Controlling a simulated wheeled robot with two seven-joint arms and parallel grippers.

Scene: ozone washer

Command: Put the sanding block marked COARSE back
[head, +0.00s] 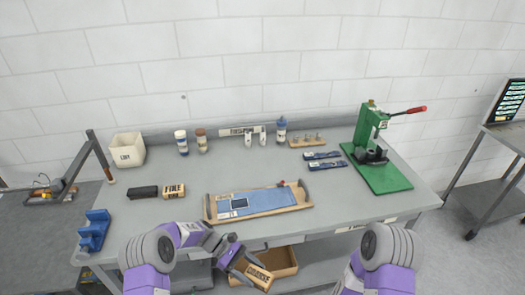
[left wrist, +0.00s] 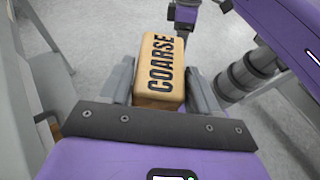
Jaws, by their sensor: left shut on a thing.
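The sanding block marked COARSE (head: 258,276) is a small wooden block with black lettering. My left gripper (head: 240,264) is shut on it and holds it in front of the bench's front edge, above the lower shelf area. In the left wrist view the COARSE block (left wrist: 162,65) sits between the two grey fingers of my left gripper (left wrist: 160,88), its lettering facing the camera. A similar wooden block marked FINE (head: 174,191) lies on the left of the bench. My right arm shows at the lower right, but its gripper is out of view.
A black block (head: 143,192) lies beside the FINE block. A wooden board with a blue sheet (head: 258,202) lies at the bench's front middle. An open wooden box (head: 281,262) is below the bench edge. A blue stand (head: 94,231), white bin (head: 128,150) and green press (head: 375,150) stand on the bench.

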